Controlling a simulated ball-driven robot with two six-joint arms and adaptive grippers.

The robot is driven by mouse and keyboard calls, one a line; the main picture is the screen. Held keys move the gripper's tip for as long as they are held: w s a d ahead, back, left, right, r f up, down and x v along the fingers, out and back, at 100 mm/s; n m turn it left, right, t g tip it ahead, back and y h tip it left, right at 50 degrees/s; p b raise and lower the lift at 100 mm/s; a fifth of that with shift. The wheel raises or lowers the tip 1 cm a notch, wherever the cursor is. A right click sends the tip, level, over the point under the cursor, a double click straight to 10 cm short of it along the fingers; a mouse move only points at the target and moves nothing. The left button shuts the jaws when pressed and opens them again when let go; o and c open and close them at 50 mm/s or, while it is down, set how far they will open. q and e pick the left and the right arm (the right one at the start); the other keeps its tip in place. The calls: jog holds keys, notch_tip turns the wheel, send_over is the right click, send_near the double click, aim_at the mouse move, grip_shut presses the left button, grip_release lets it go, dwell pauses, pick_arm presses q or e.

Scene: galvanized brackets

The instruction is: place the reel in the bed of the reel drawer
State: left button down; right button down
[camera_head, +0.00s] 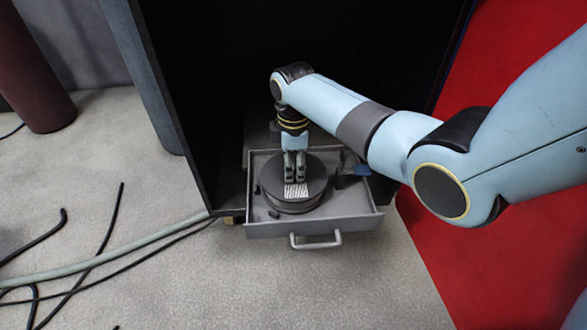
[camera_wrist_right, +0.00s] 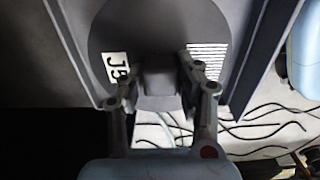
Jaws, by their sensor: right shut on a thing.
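The reel (camera_head: 316,177) is a dark grey disc with a white striped label on its top. In the right wrist view the reel (camera_wrist_right: 150,32) also shows a "J5" label and a raised hub. My right gripper (camera_head: 295,179) points down over the reel's middle and is shut on the hub, as the right wrist view (camera_wrist_right: 157,76) shows. The grey reel drawer (camera_head: 345,224) is pulled out of a dark cabinet. The reel is level within the drawer's walls; whether it touches the bed below is hidden. My left gripper is not in view.
The drawer's front has a light handle (camera_head: 316,242). A small blue piece (camera_head: 362,170) and dark parts sit at the drawer's right side. The dark cabinet (camera_head: 165,70) walls rise on both sides. Cables (camera_head: 100,258) lie on the floor at left.

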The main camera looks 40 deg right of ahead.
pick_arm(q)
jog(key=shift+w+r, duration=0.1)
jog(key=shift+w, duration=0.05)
pick_arm(e)
jog(key=shift+f, duration=0.15)
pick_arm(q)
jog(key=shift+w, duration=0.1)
pick_arm(e)
jog(key=c, duration=0.9)
grip_release()
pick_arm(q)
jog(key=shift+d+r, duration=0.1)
pick_arm(e)
jog(key=shift+r, duration=0.35)
notch_tip(320, 180, up, 6)
jog(key=p, duration=0.3)
jog(key=shift+r+p, duration=0.25)
jog(key=shift+p, duration=0.05)
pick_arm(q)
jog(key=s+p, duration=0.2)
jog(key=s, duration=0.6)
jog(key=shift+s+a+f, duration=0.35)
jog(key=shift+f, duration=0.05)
pick_arm(e)
notch_tip(320, 180, up, 5)
jog(key=shift+r, duration=0.1)
